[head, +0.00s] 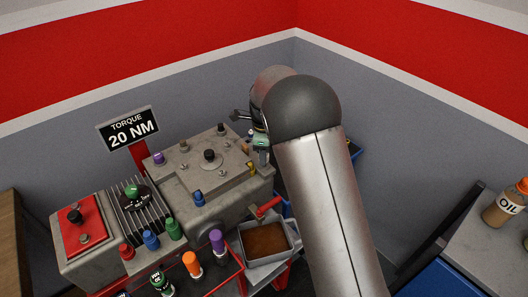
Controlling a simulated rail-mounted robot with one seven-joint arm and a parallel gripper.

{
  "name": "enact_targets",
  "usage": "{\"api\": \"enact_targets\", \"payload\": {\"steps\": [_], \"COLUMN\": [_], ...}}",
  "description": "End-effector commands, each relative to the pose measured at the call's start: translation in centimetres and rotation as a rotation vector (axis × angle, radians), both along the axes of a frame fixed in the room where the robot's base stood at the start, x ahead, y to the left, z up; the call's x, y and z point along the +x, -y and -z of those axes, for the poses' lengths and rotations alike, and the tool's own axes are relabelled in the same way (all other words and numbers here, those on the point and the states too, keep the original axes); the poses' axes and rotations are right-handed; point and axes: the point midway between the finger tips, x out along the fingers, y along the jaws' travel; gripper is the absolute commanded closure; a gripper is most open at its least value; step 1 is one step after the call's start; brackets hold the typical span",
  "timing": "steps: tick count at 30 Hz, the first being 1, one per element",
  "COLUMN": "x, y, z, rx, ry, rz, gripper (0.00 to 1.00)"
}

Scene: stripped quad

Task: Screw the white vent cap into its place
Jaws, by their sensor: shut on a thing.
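My gripper (263,157) is at the right end of the grey metal housing (225,185), partly hidden behind my own arm. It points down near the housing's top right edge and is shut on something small. The white vent cap cannot be made out clearly; the held piece is mostly hidden by the gripper and arm. I see no white cap elsewhere. The spot under the gripper is also hidden, so I cannot tell whether the held piece touches the housing.
A black cap (210,155), a blue cap (198,198) and a yellow fitting (252,168) stand on the housing. A red lever (266,207) sticks out above a brown-filled tray (283,252). Orange (192,263) and purple (217,241) caps stand in front. An oil bottle (506,203) is far right.

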Motion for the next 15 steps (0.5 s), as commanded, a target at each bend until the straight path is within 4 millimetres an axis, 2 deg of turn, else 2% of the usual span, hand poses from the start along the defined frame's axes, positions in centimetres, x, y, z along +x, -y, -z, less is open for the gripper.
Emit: {"api": "enact_targets", "payload": {"steps": [15], "x": [0.0], "y": [0.0], "z": [1.4], "rx": [0.0], "ry": [0.0], "rz": [0.0], "gripper": [0.93]}}
